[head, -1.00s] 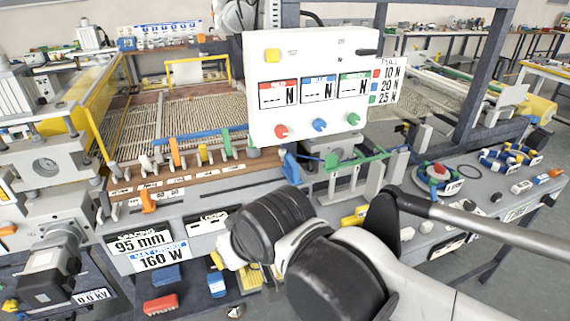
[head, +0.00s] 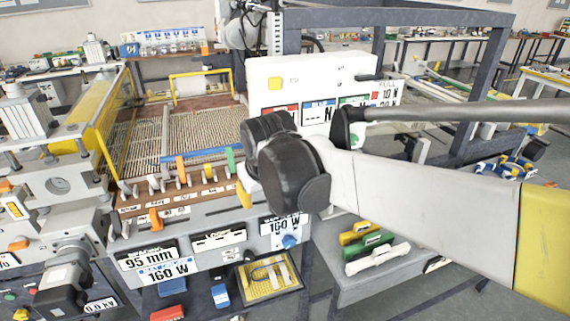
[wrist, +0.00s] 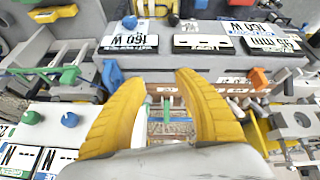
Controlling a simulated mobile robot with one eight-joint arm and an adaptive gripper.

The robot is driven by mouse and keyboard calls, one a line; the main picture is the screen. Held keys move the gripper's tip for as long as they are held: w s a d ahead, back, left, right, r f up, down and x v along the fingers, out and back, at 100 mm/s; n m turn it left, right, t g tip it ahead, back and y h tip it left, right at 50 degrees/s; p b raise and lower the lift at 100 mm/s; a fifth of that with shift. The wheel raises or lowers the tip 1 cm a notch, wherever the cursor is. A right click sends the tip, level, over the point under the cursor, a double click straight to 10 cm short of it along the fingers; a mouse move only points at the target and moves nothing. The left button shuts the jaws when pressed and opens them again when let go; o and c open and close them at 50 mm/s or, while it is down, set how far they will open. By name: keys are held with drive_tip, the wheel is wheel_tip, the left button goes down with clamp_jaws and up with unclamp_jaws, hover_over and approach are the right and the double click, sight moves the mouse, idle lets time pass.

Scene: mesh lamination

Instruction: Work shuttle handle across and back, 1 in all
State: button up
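Several coloured upright handles stand along the wooden rail in front of the mesh bed: an orange one (head: 180,169), a yellow one (head: 208,172) and a green one (head: 230,161). I cannot tell which one is the shuttle handle. A blue bar (head: 200,156) lies across behind them. My gripper (wrist: 160,82) is open, with its two yellow fingers spread. In the wrist view a green upright piece (wrist: 167,104) shows in the gap between the fingers, apart from both. In the head view my arm hides most of my gripper; a yellow finger shows right of the green handle.
A white panel with number displays (head: 281,80) stands just behind my arm. A yellow guard (head: 98,103) and the press housing (head: 57,186) bound the left side. The mesh bed (head: 200,122) looks clear.

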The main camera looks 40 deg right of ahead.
drive_tip(key=w+d+r+m+g+h+p, duration=0.1)
drive_tip(key=w+d+p, duration=0.1)
drive_tip(key=d, duration=0.5)
drive_tip(key=w+d+r+m+g+p, duration=0.1)
drive_tip(key=w+d+r+p, duration=0.1)
drive_tip(key=d, duration=0.4)
drive_tip(key=b+x, duration=0.1)
drive_tip(key=x, duration=0.4)
drive_tip(key=b+x, duration=0.2)
drive_tip(key=x, duration=0.4)
drive_tip(key=shift+d+f, duration=0.25)
drive_tip(key=shift+d, duration=0.05)
drive_tip(key=shift+s, duration=0.1)
clamp_jaws()
